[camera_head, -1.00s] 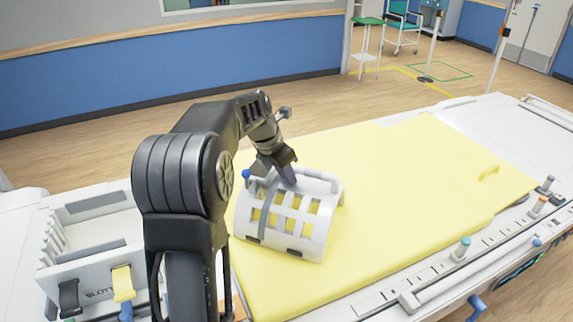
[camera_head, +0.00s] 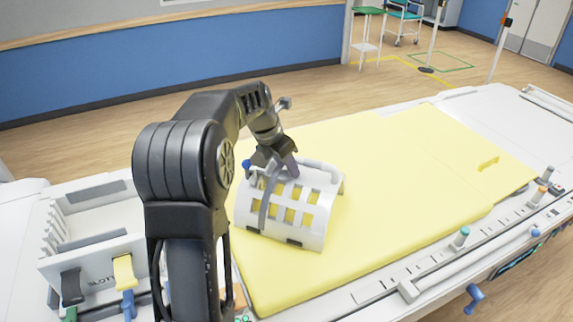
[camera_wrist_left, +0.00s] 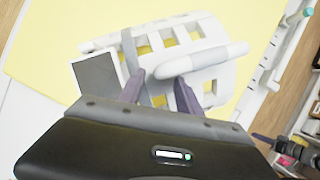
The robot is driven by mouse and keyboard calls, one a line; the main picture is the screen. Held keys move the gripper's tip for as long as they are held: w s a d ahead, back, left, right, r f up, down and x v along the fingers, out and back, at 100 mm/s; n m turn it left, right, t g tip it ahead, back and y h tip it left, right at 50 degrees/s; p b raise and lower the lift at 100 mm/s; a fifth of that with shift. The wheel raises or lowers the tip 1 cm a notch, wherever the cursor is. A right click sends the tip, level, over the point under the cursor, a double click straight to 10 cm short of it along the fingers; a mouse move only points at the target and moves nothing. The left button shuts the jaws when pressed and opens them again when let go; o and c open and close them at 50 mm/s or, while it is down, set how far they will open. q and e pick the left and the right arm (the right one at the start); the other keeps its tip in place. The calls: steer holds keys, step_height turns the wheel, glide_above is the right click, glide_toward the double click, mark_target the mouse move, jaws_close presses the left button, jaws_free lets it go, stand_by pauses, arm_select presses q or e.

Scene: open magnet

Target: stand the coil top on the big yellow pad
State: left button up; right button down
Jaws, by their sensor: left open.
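The coil top (camera_head: 312,226) is a white curved shell with rectangular openings and a grey strap. It stands on the near left part of the big yellow pad (camera_head: 400,180), and yellow shows through its openings. A rounded white handle bar (camera_wrist_left: 212,62) runs along its top. My left gripper (camera_head: 285,172) is just above the coil top's upper left end. In the left wrist view its two purple-grey fingers (camera_wrist_left: 157,90) are apart, with the strap and the handle's end near them. I cannot tell whether they touch the coil top. My right gripper is not in view.
A white slotted rack (camera_head: 95,250) with black and yellow clips stands at the left. A small yellow handle (camera_head: 488,163) sits on the pad's far right. Coloured knobs (camera_head: 461,238) line the bed's near edge. The pad's middle and right are clear.

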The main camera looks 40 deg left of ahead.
arm_select(q)
steer(key=b+v, duration=0.1)
steer(key=v, duration=1.1)
stand_by(0.4)
